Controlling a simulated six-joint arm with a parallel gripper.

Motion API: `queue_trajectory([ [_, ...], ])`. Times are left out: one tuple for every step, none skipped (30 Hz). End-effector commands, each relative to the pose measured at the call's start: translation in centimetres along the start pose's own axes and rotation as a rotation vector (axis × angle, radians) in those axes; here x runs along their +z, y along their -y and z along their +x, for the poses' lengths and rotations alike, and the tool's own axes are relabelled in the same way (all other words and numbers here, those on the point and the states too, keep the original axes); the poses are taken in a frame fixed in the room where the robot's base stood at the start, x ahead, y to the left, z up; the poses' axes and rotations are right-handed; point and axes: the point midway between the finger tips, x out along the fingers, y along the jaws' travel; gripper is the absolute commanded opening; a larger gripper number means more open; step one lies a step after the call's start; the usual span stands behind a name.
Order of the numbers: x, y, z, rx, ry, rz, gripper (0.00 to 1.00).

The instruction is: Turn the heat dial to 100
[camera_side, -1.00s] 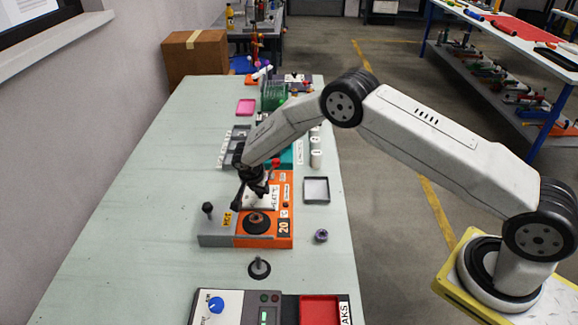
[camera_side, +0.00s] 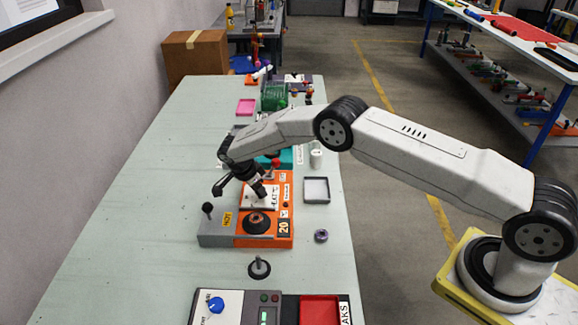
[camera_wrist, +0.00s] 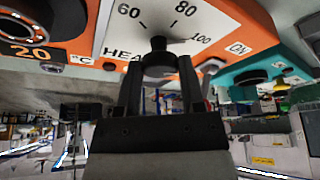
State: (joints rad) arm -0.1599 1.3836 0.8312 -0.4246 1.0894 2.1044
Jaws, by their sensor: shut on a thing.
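The orange heater unit (camera_side: 283,190) stands on the pale green bench. Its white dial face shows close up in the wrist view (camera_wrist: 128,40), with the marks 60, 80 and 100. The black heat dial (camera_wrist: 158,45) sits between the fingers of my gripper (camera_wrist: 163,72), which is shut on it. A thin pale pointer seems to reach from the knob toward the 100 mark. In the side view my gripper (camera_side: 240,191) is over the heater's dial face and partly hides the dial. The heater's display (camera_wrist: 26,52) reads 20 °C.
A grey block with a black-knobbed lever (camera_side: 208,210) adjoins the heater at left. A grey tray (camera_side: 317,190) and a purple ring (camera_side: 321,235) lie at right. The bench's left side is clear.

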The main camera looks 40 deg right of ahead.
Motion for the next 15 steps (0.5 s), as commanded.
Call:
queue_trajectory([
  [0.02,-0.03,0.00,0.003,0.001,0.004,0.00],
  [0.02,-0.03,0.00,0.003,0.001,0.005,0.00],
  [0.02,-0.03,0.00,0.003,0.001,0.005,0.00],
  [0.02,-0.03,0.00,0.003,0.001,0.005,0.00],
  [0.01,-0.03,0.00,0.003,0.001,0.005,0.00],
  [0.01,-0.03,0.00,0.003,0.001,0.005,0.00],
  [0.01,-0.03,0.00,0.003,0.001,0.005,0.00],
  [0.01,-0.03,0.00,0.002,0.001,0.004,0.00],
  [0.01,-0.03,0.01,0.002,0.001,0.004,0.00],
  [0.01,-0.03,0.01,0.002,0.001,0.004,0.00],
  [0.01,-0.03,0.01,0.002,0.000,0.004,0.59],
  [0.01,-0.03,0.01,0.002,0.000,0.004,0.71],
  [0.01,-0.03,0.01,0.002,0.000,0.003,0.81],
  [0.01,-0.02,0.01,0.002,0.000,0.003,0.83],
  [0.01,-0.02,0.01,0.002,0.000,0.003,0.83],
])
